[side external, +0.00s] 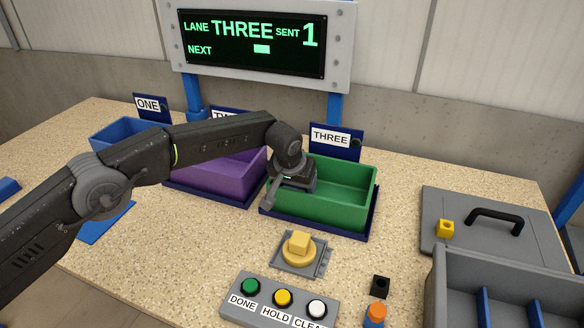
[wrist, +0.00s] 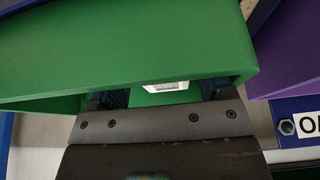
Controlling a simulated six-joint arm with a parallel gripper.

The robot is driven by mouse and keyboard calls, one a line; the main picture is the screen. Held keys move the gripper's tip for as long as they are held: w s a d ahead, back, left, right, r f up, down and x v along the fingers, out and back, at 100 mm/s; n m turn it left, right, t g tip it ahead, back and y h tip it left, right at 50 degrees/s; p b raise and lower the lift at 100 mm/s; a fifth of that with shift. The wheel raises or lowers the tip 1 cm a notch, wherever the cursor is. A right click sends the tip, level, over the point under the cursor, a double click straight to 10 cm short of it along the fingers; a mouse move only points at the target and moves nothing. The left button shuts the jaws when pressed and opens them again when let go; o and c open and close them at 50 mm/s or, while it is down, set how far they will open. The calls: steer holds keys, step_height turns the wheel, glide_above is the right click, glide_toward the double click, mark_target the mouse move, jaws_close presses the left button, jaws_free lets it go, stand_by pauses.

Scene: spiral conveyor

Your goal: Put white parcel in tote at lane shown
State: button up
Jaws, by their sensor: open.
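The white parcel (wrist: 165,86) shows in the wrist view as a small white piece low in the green tote, partly cut off by the tote's edge; the side view does not show it. The green tote (side external: 345,205) stands in front of the sign THREE (side external: 331,136). The display (side external: 252,42) reads LANE THREE, SENT 1, with a white block beside NEXT. My gripper (side external: 287,192) is at the left part of the green tote. In the wrist view its fingers (wrist: 162,95) are apart, with the white piece seen between them.
A purple tote (side external: 225,170) and a blue tote (side external: 115,132) stand to the left. In front are a yellow block (side external: 299,241) on a round stand and a panel (side external: 272,303) with green, yellow and white buttons. A grey divided bin (side external: 480,265) and lidded plate (side external: 465,205) are at right.

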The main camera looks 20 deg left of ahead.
steer(key=v, duration=0.8)
steer(key=shift+s+r, duration=0.15)
steer(key=shift+r, duration=0.2)
steer(key=s+a+r, duration=1.4)
steer(key=a+r, duration=0.1)
steer(key=r, duration=0.1)
steer(key=s+a+f, duration=0.1)
steer(key=s+a, duration=0.2)
steer(key=s, duration=0.5)
steer(key=s+a+f, duration=0.2)
steer(key=s+a, duration=0.1)
steer(key=s, duration=0.5)
steer(key=s+a+f+t, duration=0.1)
steer(key=s+a+f, duration=0.1)
steer(key=s, duration=0.6)
steer(key=shift+a, duration=0.55)
steer(key=shift+f, duration=0.1)
